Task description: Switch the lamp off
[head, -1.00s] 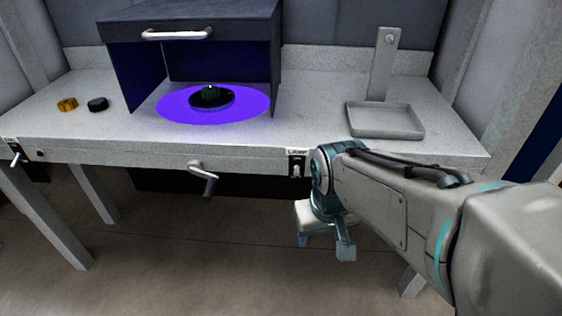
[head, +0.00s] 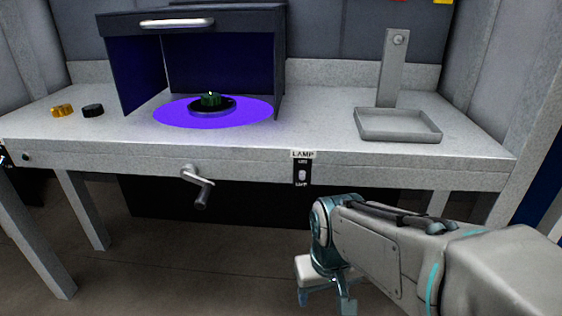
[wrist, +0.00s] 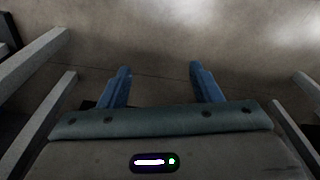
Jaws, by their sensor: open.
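The lamp switch (head: 302,174) is a small light rocker on a dark plate on the table's front edge, under a label reading LAMP. The lamp's purple light (head: 170,112) shines on a round patch inside the dark hood (head: 225,60). My gripper (head: 325,300) hangs below the table edge, below and slightly right of the switch, apart from it. In the wrist view my gripper (wrist: 160,75) has its two blue fingers spread wide with nothing between them, over the floor. The switch is not in the wrist view.
A crank handle (head: 197,187) sticks out of the front edge left of the switch. A green-topped dark part (head: 211,101) sits in the purple light. A yellow knob (head: 62,110) and a black knob (head: 93,110) lie at left. A grey tray (head: 398,136) stands at right.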

